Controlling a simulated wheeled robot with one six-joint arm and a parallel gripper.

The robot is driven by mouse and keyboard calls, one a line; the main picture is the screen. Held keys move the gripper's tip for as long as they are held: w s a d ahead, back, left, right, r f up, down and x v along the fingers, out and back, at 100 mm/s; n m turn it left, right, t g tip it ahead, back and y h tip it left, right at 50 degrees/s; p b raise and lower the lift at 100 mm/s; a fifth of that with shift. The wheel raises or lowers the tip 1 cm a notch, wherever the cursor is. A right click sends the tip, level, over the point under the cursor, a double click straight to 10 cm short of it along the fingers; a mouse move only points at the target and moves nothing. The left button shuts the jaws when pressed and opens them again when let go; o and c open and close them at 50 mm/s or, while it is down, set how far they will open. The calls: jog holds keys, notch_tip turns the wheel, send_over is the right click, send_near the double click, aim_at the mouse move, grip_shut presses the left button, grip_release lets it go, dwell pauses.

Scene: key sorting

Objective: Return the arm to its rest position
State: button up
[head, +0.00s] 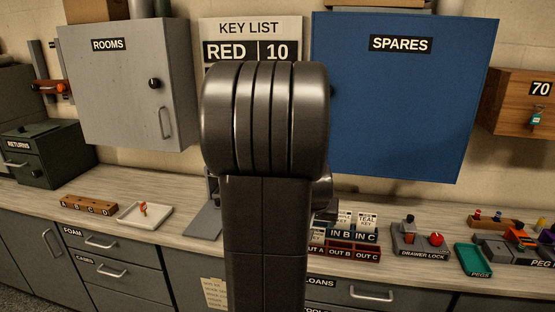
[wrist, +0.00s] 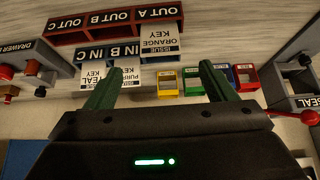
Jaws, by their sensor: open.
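My gripper (wrist: 160,72) shows in the wrist view with its two green fingers spread apart and nothing between them. It hangs above the counter, facing the IN and OUT trays, and the picture is upside down there. My dark arm stands upright in the middle of the head view and hides part of the wall and counter. The gripper itself cannot be made out in the head view.
The grey ROOMS cabinet (head: 130,90) and blue SPARES cabinet (head: 400,110) hang shut on either side. The KEY LIST sign (head: 252,28) reads RED 10. The counter holds a white tray (head: 158,218), a wooden A-to-D block (head: 88,205), a drawer lock (head: 420,240) and a green PEGS tray (head: 472,259).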

jog(key=x, duration=1)
jog(key=shift+f+b, duration=0.3)
jog(key=shift+f, duration=0.05)
jog(key=shift+r, duration=0.2)
jog(key=shift+f, duration=0.1)
